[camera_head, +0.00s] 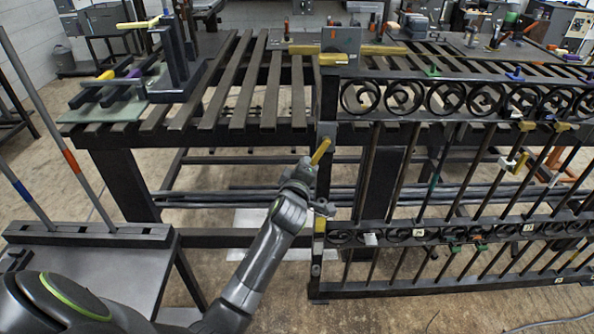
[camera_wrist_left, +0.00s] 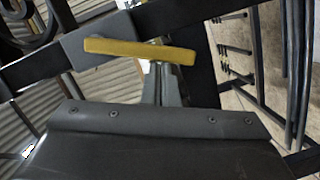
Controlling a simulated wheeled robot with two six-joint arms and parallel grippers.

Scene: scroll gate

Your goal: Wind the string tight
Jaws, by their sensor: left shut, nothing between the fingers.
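My left gripper (camera_head: 309,168) is by the left post of a black scroll gate (camera_head: 412,75), close to a yellow handle (camera_head: 321,151) on that post. In the left wrist view the yellow handle (camera_wrist_left: 140,51) spans across in front of the fingers and hides their tips. The left gripper (camera_wrist_left: 160,75) is shut with nothing between its fingers; whether it touches the handle I cannot tell. My right gripper is not in view.
A dark slatted bench (camera_head: 250,85) stands behind the arm, with a grey box (camera_head: 341,42) and yellow bars near the gate's top. A grey side table (camera_head: 85,275) with upright rods stands at the left. Open floor shows below the gate.

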